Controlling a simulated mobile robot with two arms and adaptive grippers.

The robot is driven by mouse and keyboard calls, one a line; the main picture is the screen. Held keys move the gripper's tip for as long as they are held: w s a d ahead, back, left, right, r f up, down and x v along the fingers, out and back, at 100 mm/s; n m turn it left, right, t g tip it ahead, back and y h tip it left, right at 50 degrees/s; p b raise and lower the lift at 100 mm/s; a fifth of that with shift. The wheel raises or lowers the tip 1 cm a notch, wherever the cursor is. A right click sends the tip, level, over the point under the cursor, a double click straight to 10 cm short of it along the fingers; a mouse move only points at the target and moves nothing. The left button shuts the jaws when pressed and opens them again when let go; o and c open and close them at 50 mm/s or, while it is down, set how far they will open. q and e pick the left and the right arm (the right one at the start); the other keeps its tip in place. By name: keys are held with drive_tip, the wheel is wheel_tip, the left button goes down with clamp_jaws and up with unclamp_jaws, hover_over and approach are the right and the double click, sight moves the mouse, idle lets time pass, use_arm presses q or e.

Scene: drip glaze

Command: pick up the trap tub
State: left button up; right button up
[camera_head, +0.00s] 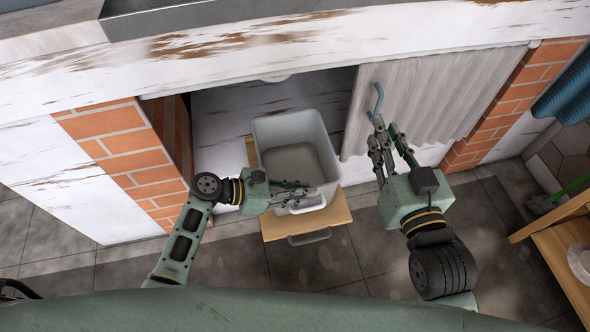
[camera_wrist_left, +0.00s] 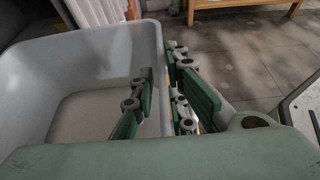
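The trap tub is a grey, open-topped tub (camera_head: 283,128) under the counter, on a wooden board (camera_head: 335,214). It looks empty. A pale handle (camera_head: 308,205) shows at its front. My left gripper (camera_head: 308,192) is at the tub's front rim. In the left wrist view, the tub (camera_wrist_left: 85,60) is at the left; one finger of my left gripper (camera_wrist_left: 162,95) is over its inside and the other is outside, with a gap between them. Contact with the rim cannot be told. My right gripper (camera_head: 388,127) is open in front of the curtain, with fingers apart.
A grey curtain (camera_head: 430,95) hangs right of the tub; a blue-grey hook (camera_head: 377,98) shows by my right fingertips. Brick pillars (camera_head: 125,150) flank the opening under the white counter front (camera_head: 240,45). A wooden table (camera_head: 565,250) stands at the right. Floor in front is clear.

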use_arm(q)
clamp_jaws()
idle(0.7)
drive_tip(key=shift+w+r, duration=0.1)
drive_tip(key=shift+r, duration=0.05)
idle(0.3)
